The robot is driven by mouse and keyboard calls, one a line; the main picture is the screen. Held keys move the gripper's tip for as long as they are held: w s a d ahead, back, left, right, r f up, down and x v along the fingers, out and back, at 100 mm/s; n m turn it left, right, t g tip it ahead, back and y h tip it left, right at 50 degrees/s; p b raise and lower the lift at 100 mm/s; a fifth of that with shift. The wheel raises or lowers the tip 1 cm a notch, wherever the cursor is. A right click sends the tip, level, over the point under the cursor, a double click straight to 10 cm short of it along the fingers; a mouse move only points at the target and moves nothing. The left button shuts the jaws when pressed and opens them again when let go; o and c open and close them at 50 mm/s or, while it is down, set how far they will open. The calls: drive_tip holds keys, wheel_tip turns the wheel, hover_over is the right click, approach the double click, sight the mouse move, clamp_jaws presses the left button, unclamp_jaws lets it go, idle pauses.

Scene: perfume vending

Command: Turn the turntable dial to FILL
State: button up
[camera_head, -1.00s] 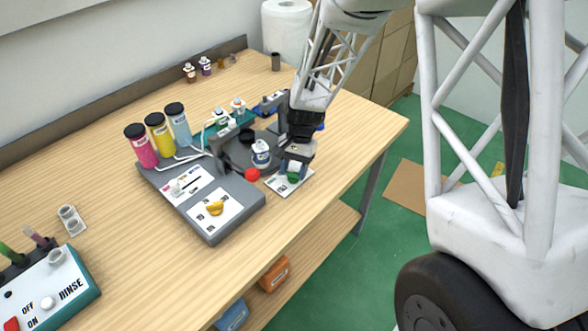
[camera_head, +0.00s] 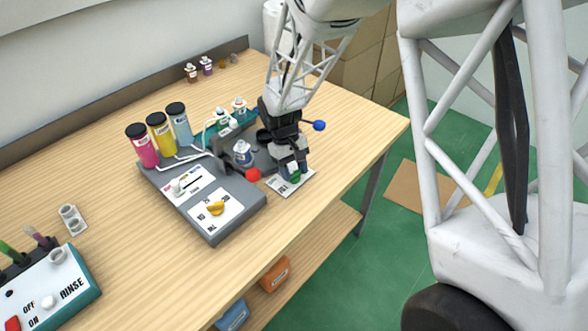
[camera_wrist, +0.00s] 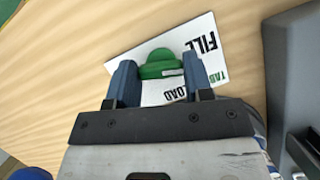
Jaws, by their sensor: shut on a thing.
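The green turntable dial (camera_head: 295,178) sits on a white label card (camera_head: 280,186) at the front right of the grey machine. In the wrist view the green dial (camera_wrist: 158,66) lies between the two blue fingers of my gripper (camera_wrist: 160,76), which is shut on it. The card (camera_wrist: 204,24) shows FILL at its upper right and LOAD below the dial. A pale mark shows on the dial's right side; which word it points to I cannot tell for sure. In the head view my gripper (camera_head: 293,170) covers part of the dial.
A white bottle (camera_head: 243,152) stands on the machine's turntable, beside a red knob (camera_head: 253,174). A yellow dial (camera_head: 215,208) is at the machine's front. A blue-ended lever (camera_head: 319,125) is just right of my gripper. The table's front edge is close by.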

drive_tip(key=shift+n+t+h, duration=0.4)
drive_tip(key=shift+n+h, duration=0.1)
drive_tip(key=shift+n, duration=1.1)
drive_tip(key=o, duration=0.9)
drive_tip(key=shift+a+r, duration=0.1)
drive_tip(key=shift+v, duration=3.8)
